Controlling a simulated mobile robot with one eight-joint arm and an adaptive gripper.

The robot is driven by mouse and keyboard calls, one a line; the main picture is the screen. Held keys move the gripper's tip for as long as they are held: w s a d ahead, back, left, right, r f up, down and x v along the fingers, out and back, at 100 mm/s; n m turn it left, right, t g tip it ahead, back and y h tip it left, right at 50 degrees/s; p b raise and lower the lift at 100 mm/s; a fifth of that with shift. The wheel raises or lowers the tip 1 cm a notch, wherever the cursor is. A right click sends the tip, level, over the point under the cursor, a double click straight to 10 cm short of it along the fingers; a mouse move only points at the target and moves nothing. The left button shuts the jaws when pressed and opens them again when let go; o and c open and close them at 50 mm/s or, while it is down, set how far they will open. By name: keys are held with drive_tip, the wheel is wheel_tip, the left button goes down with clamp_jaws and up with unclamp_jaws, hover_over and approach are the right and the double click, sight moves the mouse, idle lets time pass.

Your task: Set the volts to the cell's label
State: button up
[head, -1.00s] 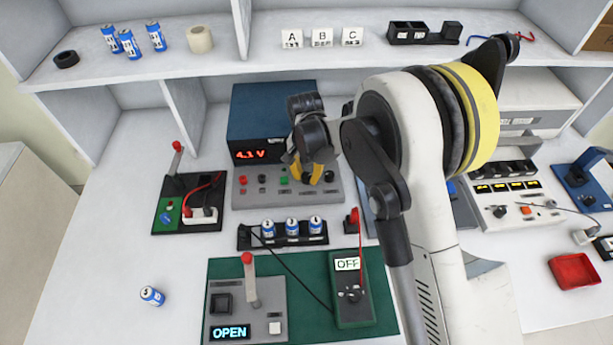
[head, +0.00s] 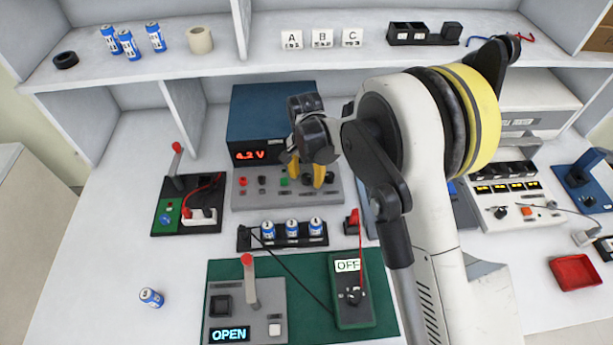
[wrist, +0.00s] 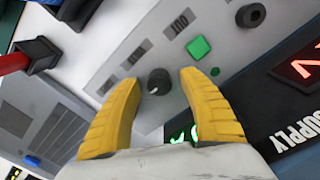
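The blue power supply (head: 262,112) stands at the back middle; its red display (head: 249,155) reads 4.2 V. On its grey front panel (head: 250,199) are a green button (head: 284,181) and a dark round knob, which shows in the wrist view (wrist: 158,82). My gripper (head: 306,176) is over this panel. In the wrist view its yellow fingers (wrist: 160,84) stand either side of the knob, with a gap to each. Several blue-and-white cells are in view: some in the black rack (head: 291,242), one loose cell (head: 151,298) on the table. Their labels are too small to read.
A tester with a lever and an OPEN display (head: 229,334) and a green meter reading OFF (head: 352,312) are on the green mat in front. A lever box (head: 187,205) stands left. A red tray (head: 575,271) lies right.

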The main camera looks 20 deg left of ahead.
sight(306, 175)
wheel_tip(306, 175, up, 12)
idle(0.6)
drive_tip(key=shift+r, duration=0.1)
